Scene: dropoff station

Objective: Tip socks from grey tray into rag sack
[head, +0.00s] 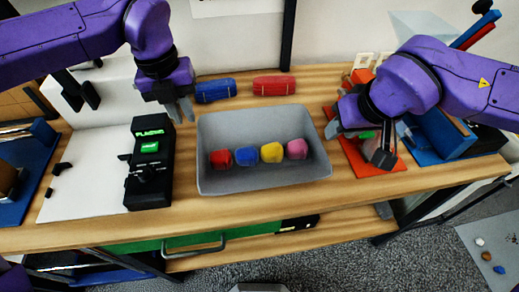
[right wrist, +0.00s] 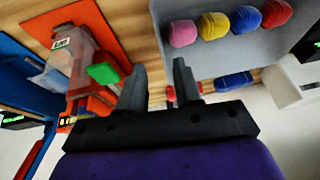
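The grey tray (head: 225,128) stands on the wooden table. In it lie a red sock (head: 221,158), a blue sock (head: 246,156), a yellow sock (head: 272,152) and a pink sock (head: 297,149), balled up in a row. They also show in the right wrist view, with the tray (right wrist: 160,22) at its top. My left gripper (head: 180,112) is above the table by the tray's back left corner, its fingertips slightly apart, empty. My right gripper (head: 358,145) is open and empty to the right of the tray; its parted fingers show in the right wrist view (right wrist: 158,82).
A black device with green displays (head: 149,165) stands left of the tray. A blue roll (head: 215,91) and a red roll (head: 274,86) lie behind it. An orange mat (head: 384,168) and blue box (head: 440,133) are at right. A mat with small items (head: 490,240) lies on the floor.

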